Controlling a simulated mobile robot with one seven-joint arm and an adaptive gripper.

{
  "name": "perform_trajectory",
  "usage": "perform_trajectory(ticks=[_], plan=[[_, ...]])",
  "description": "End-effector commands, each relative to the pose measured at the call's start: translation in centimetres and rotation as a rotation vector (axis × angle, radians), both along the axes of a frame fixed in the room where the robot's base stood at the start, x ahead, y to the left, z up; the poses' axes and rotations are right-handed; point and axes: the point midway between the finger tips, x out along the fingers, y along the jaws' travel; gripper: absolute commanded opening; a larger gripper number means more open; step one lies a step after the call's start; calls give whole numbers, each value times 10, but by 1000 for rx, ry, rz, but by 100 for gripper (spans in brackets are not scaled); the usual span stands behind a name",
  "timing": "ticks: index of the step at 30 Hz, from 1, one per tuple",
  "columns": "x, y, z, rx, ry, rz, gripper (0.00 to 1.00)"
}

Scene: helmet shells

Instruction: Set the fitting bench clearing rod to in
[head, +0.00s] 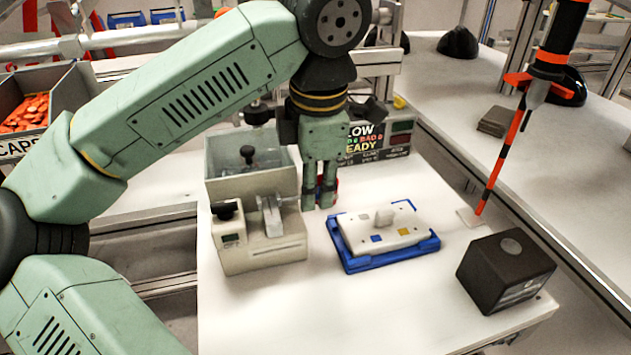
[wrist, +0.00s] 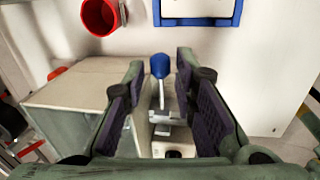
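The fitting bench unit (head: 262,248) is a beige box with a grey open bin behind it and a metal block on top. What I take for its clearing rod is a thin grey shaft with a blue knob (wrist: 160,66), sticking out from the unit's right side in the head view. My gripper (head: 319,202) points down just right of the unit. In the wrist view my gripper (wrist: 160,82) is open, with the blue knob between its fingertips and a gap on each side. In the head view the fingers mostly hide the knob.
A white part on a blue tray (head: 388,232) lies close to the right. A dark box (head: 505,270) stands at the bench's front right. A display (head: 375,140) is behind my gripper. A red cup (wrist: 100,17) shows in the wrist view. A striped pole (head: 500,160) leans at the right.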

Motion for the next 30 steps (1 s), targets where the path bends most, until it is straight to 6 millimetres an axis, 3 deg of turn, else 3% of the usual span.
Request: perform_trajectory(ticks=[3,14,17,30], plan=[[0,-1,0,-1,0,-1,36],[0,-1,3,-2,0,-1,36],[-2,-1,14,-1,0,-1,36],[-15,-5,100,0,-2,3,36]])
